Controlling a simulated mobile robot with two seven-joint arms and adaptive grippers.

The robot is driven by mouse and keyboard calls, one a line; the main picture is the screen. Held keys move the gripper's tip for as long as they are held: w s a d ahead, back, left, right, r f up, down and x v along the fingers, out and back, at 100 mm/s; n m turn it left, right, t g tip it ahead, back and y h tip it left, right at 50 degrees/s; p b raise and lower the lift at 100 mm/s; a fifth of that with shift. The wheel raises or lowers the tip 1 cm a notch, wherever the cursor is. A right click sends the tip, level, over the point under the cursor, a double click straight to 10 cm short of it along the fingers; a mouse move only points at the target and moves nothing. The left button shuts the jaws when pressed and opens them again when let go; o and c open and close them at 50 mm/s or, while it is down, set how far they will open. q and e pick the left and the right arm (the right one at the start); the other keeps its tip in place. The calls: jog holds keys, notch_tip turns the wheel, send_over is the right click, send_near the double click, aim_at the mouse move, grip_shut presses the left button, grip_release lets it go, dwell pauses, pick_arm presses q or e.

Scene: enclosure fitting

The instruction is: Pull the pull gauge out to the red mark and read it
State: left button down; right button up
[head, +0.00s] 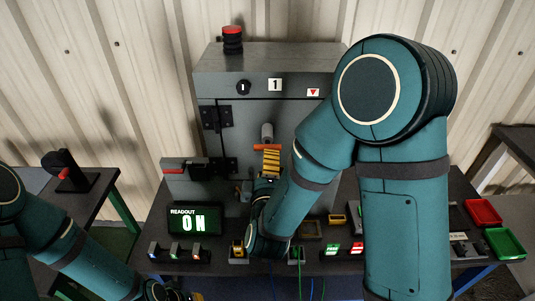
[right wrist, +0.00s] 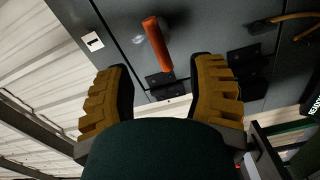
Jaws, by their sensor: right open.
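The pull gauge's orange crossbar handle (head: 267,147) sticks out from the grey cabinet front, on a pale cylinder (head: 267,131). In the right wrist view the handle (right wrist: 158,44) lies ahead, near the line between my fingertips. My right gripper (head: 271,158) is open, its ribbed yellow fingers just below the handle in the head view. In the right wrist view the fingers (right wrist: 160,66) are spread wide with nothing between their pads. I cannot make out a red mark on the gauge. The readout (head: 194,219) shows 0 N. My left wrist (head: 155,290) is at the bottom edge; its fingers are mostly cut off.
Small switches and boxes line the table's front. Red (head: 483,212) and green (head: 505,243) trays stand at right. My right arm hides the cabinet's right side.

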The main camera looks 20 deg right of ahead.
aim_at(267, 143)
jog(key=b+x, duration=0.1)
jog(key=x, duration=0.7)
jog(key=shift+w, duration=0.2)
